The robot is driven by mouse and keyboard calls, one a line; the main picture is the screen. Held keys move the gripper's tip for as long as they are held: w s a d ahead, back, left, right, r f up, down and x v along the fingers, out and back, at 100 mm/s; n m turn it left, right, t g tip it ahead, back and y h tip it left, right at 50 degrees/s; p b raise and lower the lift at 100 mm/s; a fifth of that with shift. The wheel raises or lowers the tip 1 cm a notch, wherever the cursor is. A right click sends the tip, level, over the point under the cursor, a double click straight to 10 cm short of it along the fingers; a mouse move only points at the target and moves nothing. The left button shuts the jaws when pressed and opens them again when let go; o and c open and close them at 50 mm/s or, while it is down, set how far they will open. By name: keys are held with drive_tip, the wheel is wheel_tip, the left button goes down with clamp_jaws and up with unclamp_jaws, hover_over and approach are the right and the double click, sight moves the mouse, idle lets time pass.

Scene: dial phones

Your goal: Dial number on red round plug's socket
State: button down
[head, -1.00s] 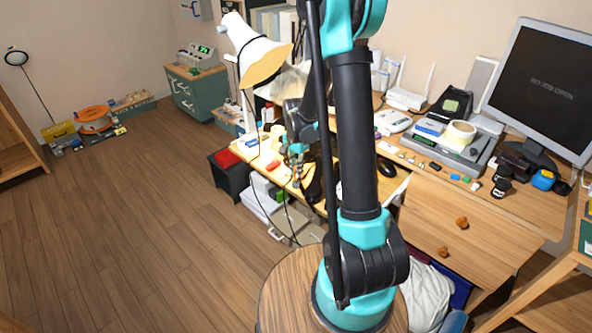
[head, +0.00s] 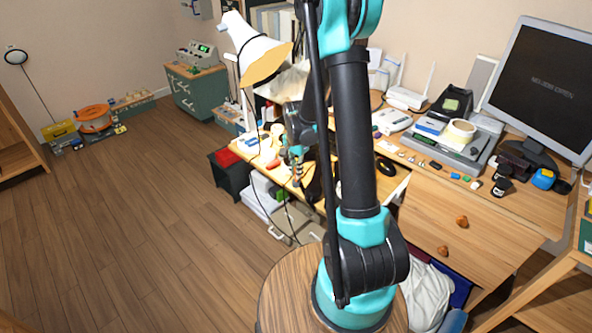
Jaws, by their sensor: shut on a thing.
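My gripper (head: 296,166) is small in the head view, over the front left edge of the wooden desk (head: 397,190). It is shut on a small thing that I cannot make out. A small red-orange object (head: 273,164) lies on the desk just left of it. A white device (head: 391,121) that may be a phone stands on the desk right of my arm. Thin dark cables hang below the desk's front edge. I cannot make out a red round plug, its socket or any dial keys; my arm hides part of the desk.
A white lamp (head: 257,58) stands over the desk's left end. A monitor (head: 543,88), a grey device with a tape roll (head: 462,130) and a router (head: 405,98) fill the right side. A dark bin (head: 230,172) stands below.

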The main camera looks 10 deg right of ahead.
drive_tip(key=shift+f, duration=0.65)
drive_tip(key=c, duration=1.5)
unclamp_jaws()
drive_tip(key=shift+o, duration=0.2)
drive_tip(key=shift+r, duration=0.15)
wheel_tip(320, 180, up, 12)
drive_tip(key=shift+f, duration=0.1)
